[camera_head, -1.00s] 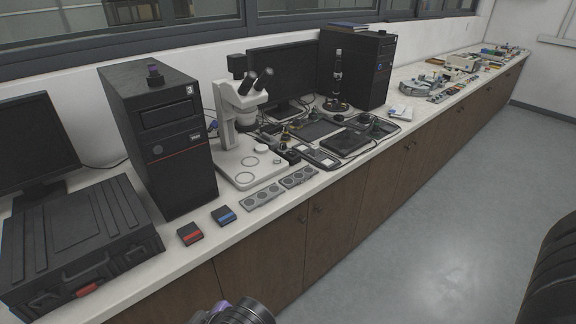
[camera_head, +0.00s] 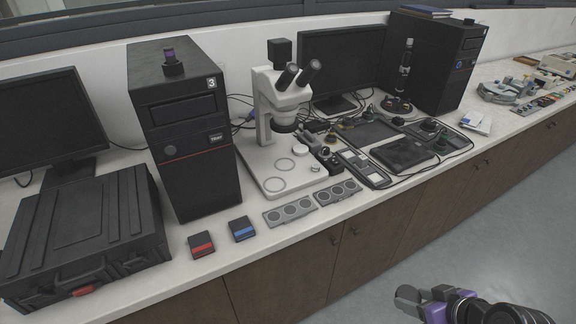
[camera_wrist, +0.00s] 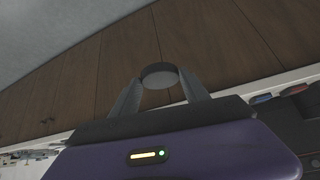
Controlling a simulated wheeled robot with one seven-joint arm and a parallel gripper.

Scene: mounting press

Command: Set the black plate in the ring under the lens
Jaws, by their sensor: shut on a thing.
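The black plate (camera_wrist: 160,75) is a small dark round disc, gripped between the two fingertips of my gripper (camera_wrist: 160,80) in the wrist view. In the head view my gripper (camera_head: 410,300) is at the lower right, in front of the bench and well away from the microscope; I cannot make out the plate there. The white microscope (camera_head: 283,95) stands on the bench, with its lens (camera_head: 285,127) above a white base (camera_head: 256,168). Thin dark rings show on the base, one ring (camera_head: 284,164) behind another (camera_head: 275,184). A pale disc (camera_head: 300,149) sits nearer the lens.
A black computer tower (camera_head: 180,130) stands left of the microscope, and a monitor (camera_head: 342,65) stands behind it. Grey trays with round wells (camera_head: 290,211) lie in front of the base. A red box (camera_head: 201,245) and a blue box (camera_head: 242,229) lie near the bench edge.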

